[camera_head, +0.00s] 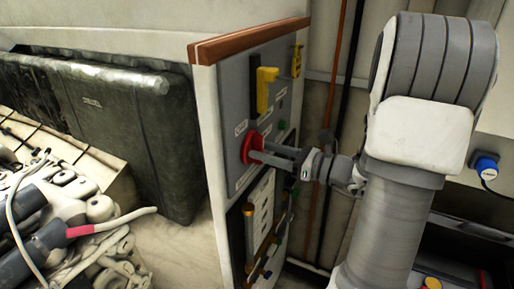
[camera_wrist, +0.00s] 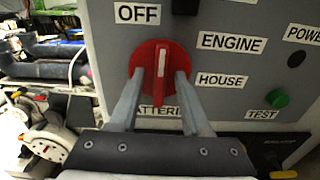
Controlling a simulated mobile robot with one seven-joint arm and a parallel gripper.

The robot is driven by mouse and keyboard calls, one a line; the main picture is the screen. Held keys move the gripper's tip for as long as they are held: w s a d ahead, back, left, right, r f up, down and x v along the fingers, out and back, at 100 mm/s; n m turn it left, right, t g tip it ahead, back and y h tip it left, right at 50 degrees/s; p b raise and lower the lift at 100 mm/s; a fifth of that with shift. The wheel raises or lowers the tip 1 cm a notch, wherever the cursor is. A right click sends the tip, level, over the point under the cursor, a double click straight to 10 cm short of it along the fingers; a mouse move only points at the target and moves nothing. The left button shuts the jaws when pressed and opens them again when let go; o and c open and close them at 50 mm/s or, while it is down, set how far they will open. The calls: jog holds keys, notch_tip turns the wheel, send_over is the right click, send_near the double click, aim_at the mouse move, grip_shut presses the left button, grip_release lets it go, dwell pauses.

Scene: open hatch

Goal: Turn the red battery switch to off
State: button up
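The red battery switch (camera_wrist: 158,62) is a round red knob with a raised bar on a grey panel. A white mark on the bar points about straight up. The OFF label (camera_wrist: 137,13) is above and slightly left of the knob; the ENGINE label (camera_wrist: 232,42) and HOUSE label (camera_wrist: 221,80) are to its right. My gripper (camera_wrist: 160,78) is open, one finger on each side of the bar, with gaps visible between. In the head view the gripper (camera_head: 254,150) reaches from the right to the red switch (camera_head: 246,148). Contact with the knob's face cannot be told.
A green TEST button (camera_wrist: 278,98) and a black knob (camera_wrist: 296,58) are right of the switch. A yellow handle (camera_head: 265,88) is above it in the head view. A dark case (camera_head: 130,130) stands left of the panel. Cables and hoses lie lower left.

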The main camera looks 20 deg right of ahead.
jog(key=shift+s+d, duration=0.1)
dwell(0.4)
jog(key=v, duration=0.8)
jog(key=shift+s+d+p, duration=0.25)
jog(key=shift+s+p, duration=0.05)
jog(key=shift+p, duration=0.15)
jog(key=shift+a, duration=0.1)
dwell(0.6)
